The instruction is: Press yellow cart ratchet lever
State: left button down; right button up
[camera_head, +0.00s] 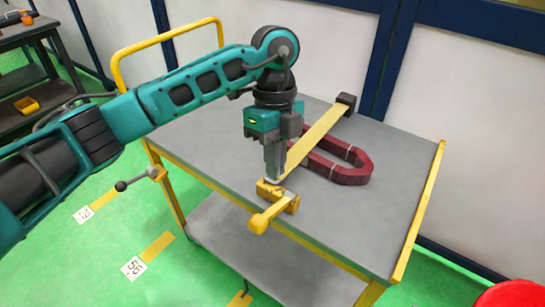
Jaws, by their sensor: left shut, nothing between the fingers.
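A yellow ratchet mechanism (278,196) sits at the front edge of the yellow-framed cart (228,171). Its short yellow lever (262,220) sticks out toward the front left past the cart's edge. A flat yellow strap (318,137) runs from the ratchet across the grey top to a dark block (346,101) at the far edge. My left gripper (271,178) points down and is shut and empty. Its fingertips are just above or at the back of the ratchet; I cannot tell if they touch. My right gripper is not in view.
A dark red U-shaped coil (345,172) lies on the cart top, partly under the strap. A red round object (510,295) stands at lower right. The cart top's right side is clear.

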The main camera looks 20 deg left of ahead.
pick_arm(q)
send_near(265, 219)
notch_tip(265, 219, down, 2)
jog(key=d, duration=0.2)
jog(key=f, duration=0.1)
jog(key=s+a+f, duration=0.1)
jog(key=f, duration=0.1)
jog(key=shift+s+a+f, duration=0.1)
jog(key=shift+s+f, duration=0.05)
jog(key=shift+s+a+f, duration=0.1)
jog(key=shift+a+f, duration=0.1)
jog(key=shift+f, duration=0.2)
